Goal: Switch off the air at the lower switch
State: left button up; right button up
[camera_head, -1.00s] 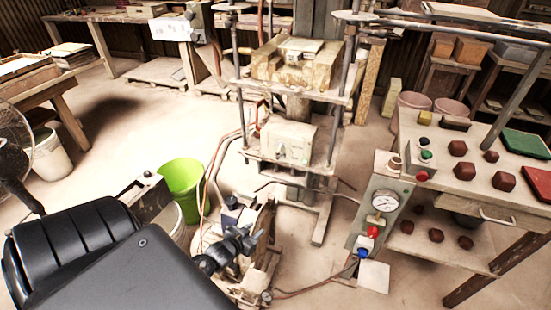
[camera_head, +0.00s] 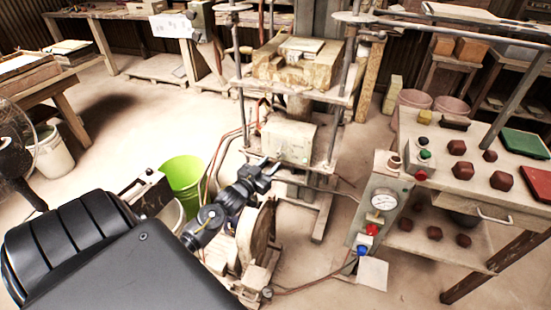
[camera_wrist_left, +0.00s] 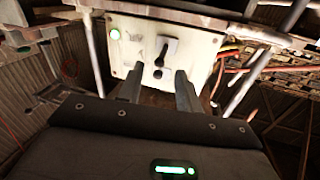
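A pale switch box (camera_head: 290,138) sits on the lower shelf of the press. My left gripper (camera_head: 266,172) is below and in front of the box in the head view. In the left wrist view its two fingers (camera_wrist_left: 160,72) are spread apart with nothing between them, pointing at the panel beneath the lever. I see no contact. My right gripper is not in view.
The press posts and shelf (camera_head: 330,165) frame the box. A board with a gauge (camera_head: 384,201), a red knob and a blue knob stands to the right. A green bucket (camera_head: 182,178) stands left.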

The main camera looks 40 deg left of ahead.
aim_at(281, 154)
pick_arm(q)
jog(key=shift+w+a, duration=0.15)
jog(key=shift+w, duration=1.8)
jog(key=shift+c, duration=0.4)
grip_shut()
